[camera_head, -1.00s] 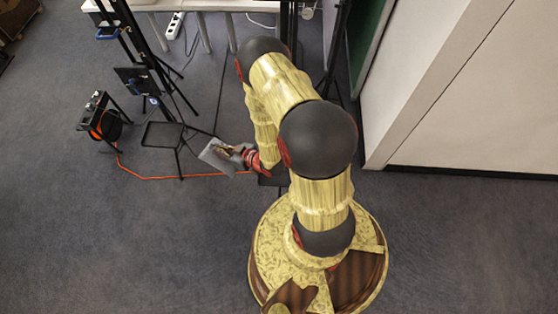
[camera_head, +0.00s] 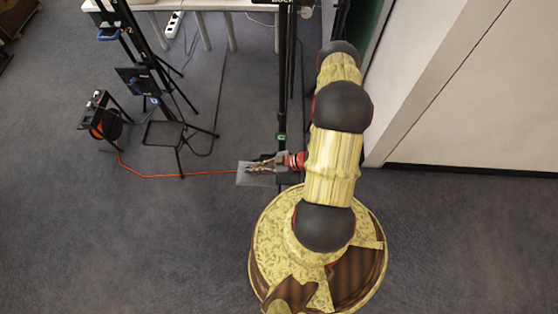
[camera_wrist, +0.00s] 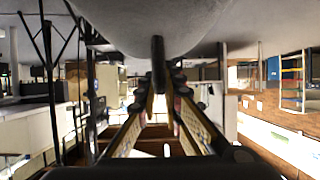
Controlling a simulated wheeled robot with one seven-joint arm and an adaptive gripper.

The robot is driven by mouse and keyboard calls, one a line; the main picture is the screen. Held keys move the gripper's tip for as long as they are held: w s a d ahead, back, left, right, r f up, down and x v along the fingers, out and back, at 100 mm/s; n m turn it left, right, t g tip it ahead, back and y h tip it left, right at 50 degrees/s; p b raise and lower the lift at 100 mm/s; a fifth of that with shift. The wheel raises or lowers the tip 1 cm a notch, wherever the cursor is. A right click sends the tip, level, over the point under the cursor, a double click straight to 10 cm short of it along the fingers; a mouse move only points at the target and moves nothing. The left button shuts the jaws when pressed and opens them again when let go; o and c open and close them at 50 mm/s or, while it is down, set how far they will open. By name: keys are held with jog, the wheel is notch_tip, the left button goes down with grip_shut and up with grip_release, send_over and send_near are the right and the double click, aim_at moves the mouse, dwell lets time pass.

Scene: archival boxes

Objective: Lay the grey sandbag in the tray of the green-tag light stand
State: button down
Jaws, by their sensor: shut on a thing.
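The grey sandbag (camera_head: 252,179) is held by my gripper (camera_head: 264,164), which reaches in from the right in the head view. In the wrist view the sandbag (camera_wrist: 150,22) fills the top, with my gripper's fingers (camera_wrist: 160,78) closed against it. The green tag (camera_head: 281,138) is on a dark upright pole just behind my gripper. The dark tray (camera_head: 289,179) of that stand shows only in part, at the pole's foot; the bag and gripper hide the rest. I cannot tell whether the bag touches it.
Another dark tray (camera_head: 163,134) stands to the left, below a stand with a blue tag (camera_head: 153,101). An orange cable (camera_head: 170,176) runs from a cable reel (camera_head: 104,122) toward the bag. A white wall (camera_head: 480,90) is at right. Open carpet lies at front left.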

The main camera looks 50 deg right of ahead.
jog(key=d+f+b, duration=0.1)
jog(key=d, duration=0.1)
jog(key=d+f+b, duration=0.1)
jog(key=d, duration=0.2)
jog(key=s+d+f, duration=0.1)
jog(key=d+f, duration=0.1)
jog(key=d, duration=0.1)
jog(key=shift+d+b, duration=0.1)
jog(key=shift+b, duration=0.3)
jog(key=shift+s+d+f+b, duration=0.1)
jog(key=shift+d+f+b, duration=0.65)
jog(key=shift+f, duration=0.65)
jog(key=shift+s+d+f+b, duration=0.1)
jog(key=shift+d+f+b, duration=0.6)
jog(key=shift+f, duration=0.65)
jog(key=shift+s+d+f+b, duration=0.1)
jog(key=shift+d+f+b, duration=0.65)
jog(key=shift+f, duration=0.65)
jog(key=shift+f, duration=0.15)
jog(key=c, duration=2)
grip_release()
jog(key=shift+o, duration=0.2)
